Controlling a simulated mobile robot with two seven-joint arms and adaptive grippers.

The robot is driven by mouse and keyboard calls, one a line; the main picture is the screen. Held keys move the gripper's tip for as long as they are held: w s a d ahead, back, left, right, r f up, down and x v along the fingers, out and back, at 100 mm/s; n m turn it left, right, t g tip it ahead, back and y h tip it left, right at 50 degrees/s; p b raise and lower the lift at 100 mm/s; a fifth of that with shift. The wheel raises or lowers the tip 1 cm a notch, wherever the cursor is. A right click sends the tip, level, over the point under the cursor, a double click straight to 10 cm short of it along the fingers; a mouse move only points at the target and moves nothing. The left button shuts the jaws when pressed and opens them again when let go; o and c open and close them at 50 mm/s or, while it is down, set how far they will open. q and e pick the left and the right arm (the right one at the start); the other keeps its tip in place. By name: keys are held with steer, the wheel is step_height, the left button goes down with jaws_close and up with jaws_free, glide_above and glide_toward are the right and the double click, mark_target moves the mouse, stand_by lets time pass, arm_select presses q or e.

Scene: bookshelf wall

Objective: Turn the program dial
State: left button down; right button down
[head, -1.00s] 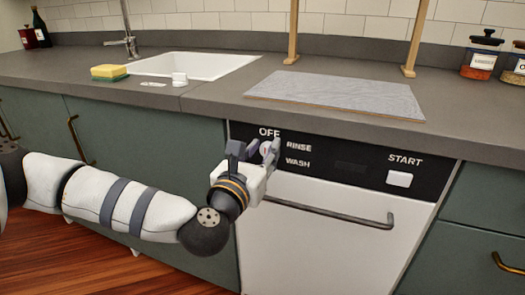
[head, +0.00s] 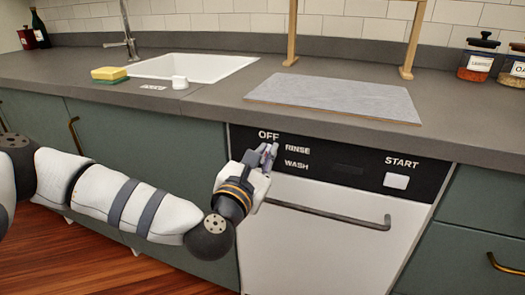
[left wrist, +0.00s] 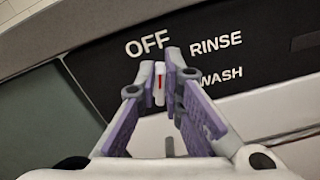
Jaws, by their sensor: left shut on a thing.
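The program dial (left wrist: 159,84) shows in the left wrist view as a small white knob with a red mark, on the black dishwasher panel (left wrist: 275,55). It sits just below the OFF label and left of RINSE and WASH. My left gripper (left wrist: 161,76) has its purple-grey fingers on either side of the dial and is shut on it. In the head view the left gripper (head: 266,154) is at the panel below OFF, and its fingers mostly hide the dial. The white START button (head: 397,181) is farther right on the panel. My right gripper is not in view.
The dishwasher's handle bar (head: 330,215) sticks out below the panel, close to my left gripper. The countertop edge (head: 330,130) overhangs above. A grey board (head: 335,97), a sponge (head: 109,73) and jars (head: 479,57) stand on the counter. The floor in front is clear.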

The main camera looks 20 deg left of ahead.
arm_select(q)
steer(key=m+p, duration=0.2)
steer(key=m, duration=0.3)
steer(key=f+m+p, duration=0.1)
steer(key=m+p, duration=0.1)
steer(key=m, duration=0.4)
steer(key=d+m+p, duration=0.1)
steer(key=m+p, duration=0.1)
steer(key=m, duration=0.4)
steer(key=shift+d+f, duration=0.1)
steer(key=shift+f, duration=0.3)
steer(key=shift+f+m+p, duration=0.15)
steer(key=shift+m+p, duration=0.15)
steer(key=shift+m, duration=0.55)
steer(key=shift+f+m+p, duration=0.15)
steer(key=shift+m+p, duration=0.15)
steer(key=shift+m, duration=0.55)
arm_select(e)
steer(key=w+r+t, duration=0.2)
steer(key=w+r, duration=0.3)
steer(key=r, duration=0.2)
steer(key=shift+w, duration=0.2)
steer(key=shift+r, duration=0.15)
arm_select(q)
steer(key=c, duration=1.7)
jaws_free()
steer(key=shift+f, duration=0.1)
